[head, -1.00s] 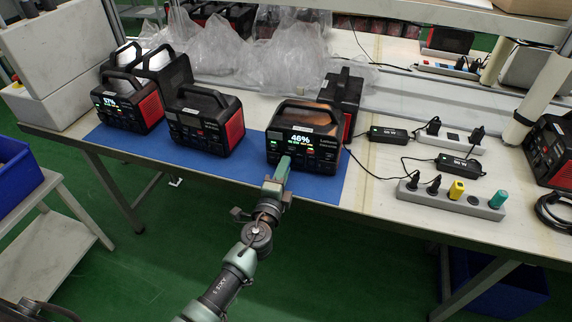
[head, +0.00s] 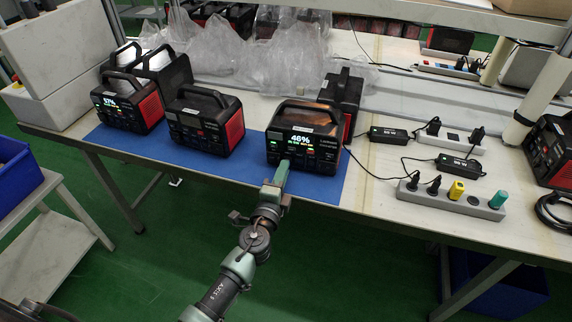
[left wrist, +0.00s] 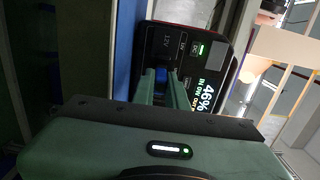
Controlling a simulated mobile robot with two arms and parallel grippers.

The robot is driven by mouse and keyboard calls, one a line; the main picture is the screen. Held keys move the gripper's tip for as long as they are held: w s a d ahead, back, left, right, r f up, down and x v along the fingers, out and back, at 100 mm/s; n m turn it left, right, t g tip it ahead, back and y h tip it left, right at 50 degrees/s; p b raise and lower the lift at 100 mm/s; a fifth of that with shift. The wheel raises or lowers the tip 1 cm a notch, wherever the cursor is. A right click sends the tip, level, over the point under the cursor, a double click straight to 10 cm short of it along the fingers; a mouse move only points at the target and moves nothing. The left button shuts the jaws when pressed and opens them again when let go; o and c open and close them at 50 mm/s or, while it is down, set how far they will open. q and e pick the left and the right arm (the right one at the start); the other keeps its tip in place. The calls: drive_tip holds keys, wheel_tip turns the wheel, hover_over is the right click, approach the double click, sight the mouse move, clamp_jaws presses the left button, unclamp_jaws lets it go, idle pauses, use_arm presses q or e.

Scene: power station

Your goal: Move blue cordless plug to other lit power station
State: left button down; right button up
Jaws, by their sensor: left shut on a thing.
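The lit power station (head: 303,140), its screen reading 46%, stands at the right of the blue mat. In the left wrist view its front panel (left wrist: 185,48) is turned sideways. My left gripper (head: 283,165) is at that front panel, its fingers shut on the blue cordless plug (left wrist: 161,78). The plug is mostly hidden between the fingers, close to the panel; I cannot tell whether it sits in a socket. Another lit power station (head: 130,102) stands at the mat's left end. My right gripper is out of view.
An unlit power station (head: 204,122) stands between the two lit ones. The blue mat (head: 235,172) is bare along its front. Power strips (head: 452,197) with plugs and black adapters (head: 458,164) lie to the right. Plastic bags (head: 285,50) lie behind.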

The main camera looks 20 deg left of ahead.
use_arm(q)
drive_tip(key=shift+s, duration=1.55)
